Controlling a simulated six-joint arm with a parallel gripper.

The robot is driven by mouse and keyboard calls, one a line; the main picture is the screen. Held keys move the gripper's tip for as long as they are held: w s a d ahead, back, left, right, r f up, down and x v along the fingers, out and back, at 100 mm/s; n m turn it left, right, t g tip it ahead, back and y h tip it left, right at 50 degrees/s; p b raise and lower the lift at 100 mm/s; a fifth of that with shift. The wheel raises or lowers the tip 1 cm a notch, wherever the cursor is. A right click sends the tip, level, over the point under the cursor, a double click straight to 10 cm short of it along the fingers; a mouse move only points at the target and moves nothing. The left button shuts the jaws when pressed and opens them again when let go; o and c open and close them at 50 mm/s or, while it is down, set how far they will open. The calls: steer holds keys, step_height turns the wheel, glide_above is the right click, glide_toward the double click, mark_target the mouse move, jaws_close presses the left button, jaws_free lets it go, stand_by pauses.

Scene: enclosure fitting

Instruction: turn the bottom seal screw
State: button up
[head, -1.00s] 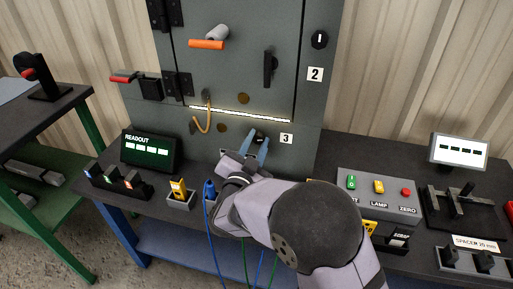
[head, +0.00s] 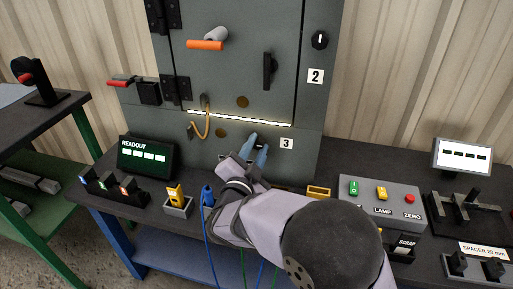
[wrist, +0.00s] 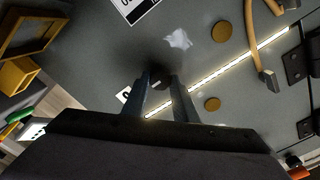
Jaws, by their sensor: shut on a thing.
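The grey cabinet (head: 232,70) has a small dark screw head (wrist: 157,85) low on its front, left of the label 3 (head: 286,143). My gripper (head: 256,148) reaches up to it from the bench side. Its two blue-grey fingers are shut on the dark screw head. In the wrist view my gripper (wrist: 163,82) has one finger on each side of the screw, against the cabinet face. The fingers and a dark shadow hide much of the screw, so its turn angle is hard to read.
A lit strip (head: 240,118) runs above the screw. An orange strap (head: 206,119) hangs to its left. The readout box (head: 148,157) stands left on the bench, the button box (head: 378,203) right. My forearm covers the bench's middle.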

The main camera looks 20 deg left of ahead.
steer(key=o, duration=1)
steer(key=shift+o, duration=0.2)
steer(key=s, duration=0.7)
steer(key=shift+s+p, duration=0.2)
steer(key=shift+p, duration=0.1)
steer(key=shift+w, duration=0.1)
